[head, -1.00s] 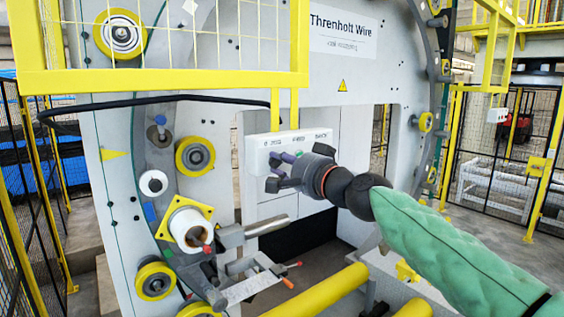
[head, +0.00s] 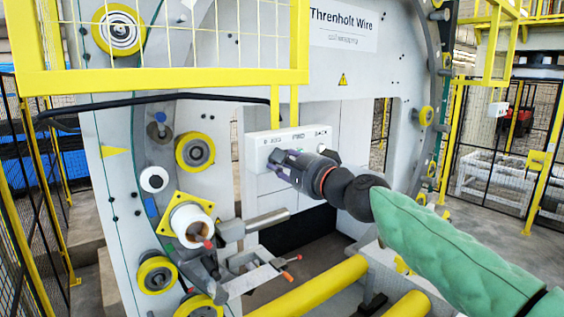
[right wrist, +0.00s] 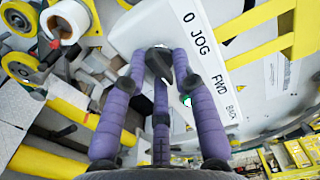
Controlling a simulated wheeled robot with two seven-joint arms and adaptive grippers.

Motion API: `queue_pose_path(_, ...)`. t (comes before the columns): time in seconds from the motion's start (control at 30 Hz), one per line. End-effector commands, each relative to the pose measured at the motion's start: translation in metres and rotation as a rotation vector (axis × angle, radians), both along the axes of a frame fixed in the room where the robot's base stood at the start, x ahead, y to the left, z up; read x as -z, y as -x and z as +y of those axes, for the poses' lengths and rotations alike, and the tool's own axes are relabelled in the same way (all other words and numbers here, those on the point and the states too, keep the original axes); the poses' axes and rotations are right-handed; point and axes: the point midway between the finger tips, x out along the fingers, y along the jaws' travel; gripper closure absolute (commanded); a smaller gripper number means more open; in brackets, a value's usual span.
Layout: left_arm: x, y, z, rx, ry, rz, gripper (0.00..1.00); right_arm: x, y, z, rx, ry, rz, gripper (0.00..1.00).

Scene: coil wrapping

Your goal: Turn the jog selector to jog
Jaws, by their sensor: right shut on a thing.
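The control box (head: 262,150) is a white panel on the machine, with a row of labels along its top. In the right wrist view its labels read "0 JOG", "FWD" and "BACK". The jog selector (right wrist: 158,62) is a dark knob below the "0 JOG" label. My right gripper (head: 280,160) reaches the left part of the box. In the right wrist view its purple fingers (right wrist: 163,66) are closed around the dark knob. The fingers hide part of the knob, so I cannot tell its exact setting. My left gripper is not in view.
A green lit button (right wrist: 187,100) sits beside the right-hand finger. A yellow guard frame (head: 160,80) hangs above and left of the box. Yellow rollers (head: 195,152) line the machine ring, and yellow bars (head: 315,288) lie below my arm.

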Motion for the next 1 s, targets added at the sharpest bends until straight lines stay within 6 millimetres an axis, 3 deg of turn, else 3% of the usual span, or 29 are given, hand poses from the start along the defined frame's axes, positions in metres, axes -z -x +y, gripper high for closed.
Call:
queue_pose_path(0.03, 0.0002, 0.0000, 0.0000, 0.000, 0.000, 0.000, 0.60, 0.0083, -0.0017, 0.0025, -0.004, 0.004, 0.014, 1.00)
queue_pose_path(0.4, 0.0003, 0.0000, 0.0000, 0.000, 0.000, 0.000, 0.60, 0.0102, -0.0020, 0.0032, -0.005, 0.005, 0.017, 1.00)
queue_pose_path(0.43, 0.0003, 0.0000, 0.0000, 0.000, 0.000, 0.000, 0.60, 0.0103, -0.0020, 0.0033, -0.005, 0.005, 0.017, 0.64)
queue_pose_path(0.47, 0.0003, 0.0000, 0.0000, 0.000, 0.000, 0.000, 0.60, 0.0103, -0.0020, 0.0033, -0.005, 0.005, 0.017, 0.59)
queue_pose_path(1.0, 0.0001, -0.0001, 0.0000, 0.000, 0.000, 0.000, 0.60, 0.0033, 0.0010, -0.0001, -0.002, -0.001, 0.008, 0.59)
